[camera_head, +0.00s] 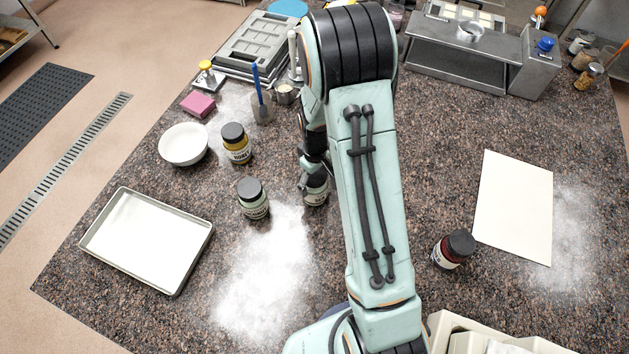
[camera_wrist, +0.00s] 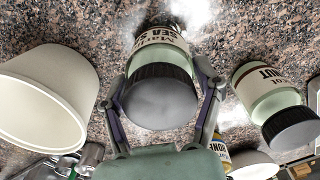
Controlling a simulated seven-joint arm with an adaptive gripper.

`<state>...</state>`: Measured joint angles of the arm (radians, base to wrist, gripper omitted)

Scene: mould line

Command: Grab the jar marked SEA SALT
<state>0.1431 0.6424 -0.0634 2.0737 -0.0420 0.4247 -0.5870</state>
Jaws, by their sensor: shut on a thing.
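The SEA SALT jar (camera_wrist: 160,88) is pale green with a dark grey lid and a cream label. Part of its lettering, like "EA S", shows in the wrist view. My gripper (camera_wrist: 163,92) is shut on it, with one finger on each side near the lid. In the head view the jar (camera_head: 316,192) shows partly behind my arm, and my gripper (camera_head: 313,178) is at its upper part. The jar looks upright at counter level; whether its base touches the counter is hidden.
A similar green jar (camera_head: 253,198), its label ending "NUT", stands close left. A yellow jar (camera_head: 236,143), white bowl (camera_head: 183,145) and tray (camera_head: 147,240) lie farther left. A dark red jar (camera_head: 453,249) stands right. A large pale tub (camera_wrist: 50,95) is beside my gripper.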

